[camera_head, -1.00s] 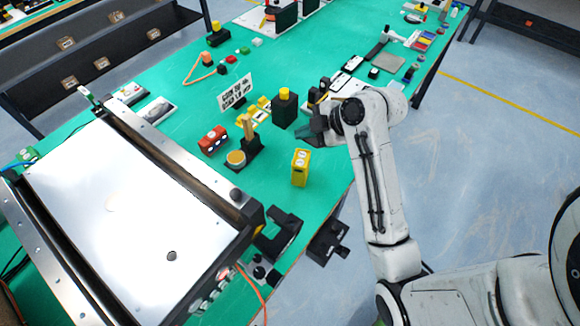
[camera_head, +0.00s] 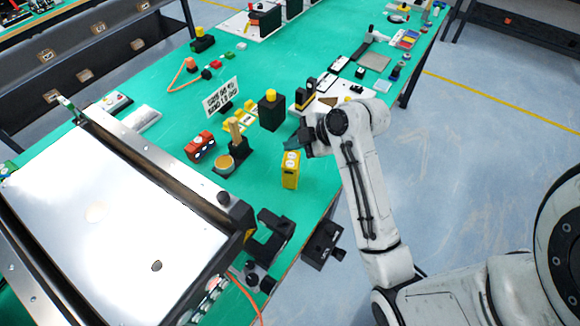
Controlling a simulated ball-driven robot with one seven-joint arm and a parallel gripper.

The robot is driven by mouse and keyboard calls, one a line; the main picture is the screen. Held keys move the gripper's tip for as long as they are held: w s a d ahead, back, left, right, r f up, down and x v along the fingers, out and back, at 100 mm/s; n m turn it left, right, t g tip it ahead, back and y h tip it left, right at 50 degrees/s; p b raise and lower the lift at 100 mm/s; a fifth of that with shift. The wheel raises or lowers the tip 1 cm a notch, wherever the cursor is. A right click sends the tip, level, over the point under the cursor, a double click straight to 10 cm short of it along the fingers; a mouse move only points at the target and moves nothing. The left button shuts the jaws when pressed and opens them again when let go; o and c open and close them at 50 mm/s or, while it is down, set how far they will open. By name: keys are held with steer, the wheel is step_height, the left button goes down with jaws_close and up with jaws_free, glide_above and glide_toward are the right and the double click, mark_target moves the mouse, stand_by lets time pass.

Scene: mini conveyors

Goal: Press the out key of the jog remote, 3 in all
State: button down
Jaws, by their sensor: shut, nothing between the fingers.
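The jog remote appears to be the yellow upright box (camera_head: 290,177) near the table's right edge. Pale round keys show on its top; I cannot read which is the out key. My gripper (camera_head: 294,147) is shut and empty. It is at the upper edge of the remote in the picture, its tips close above or just behind the top. I cannot tell whether they touch a key.
A black block with a yellow knob (camera_head: 271,111) stands behind. A red box (camera_head: 200,146) and a round tan-topped pot (camera_head: 224,164) stand to the left. A large conveyor (camera_head: 95,240) fills the lower left. Green table (camera_head: 262,187) is bare around the remote.

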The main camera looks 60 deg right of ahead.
mark_target(293, 165)
steer(key=shift+f+b, duration=1.3)
steer(key=shift+f, duration=0.95)
steer(key=shift+f, duration=0.4)
steer(key=shift+f+b, duration=0.45)
steer(key=shift+b, duration=0.1)
stand_by(0.6)
stand_by(0.4)
steer(key=shift+r+p, duration=0.7)
steer(key=shift+r, duration=0.15)
steer(key=shift+r, duration=0.1)
steer(key=shift+r+p, duration=2.1)
steer(key=shift+r, duration=0.35)
stand_by(0.4)
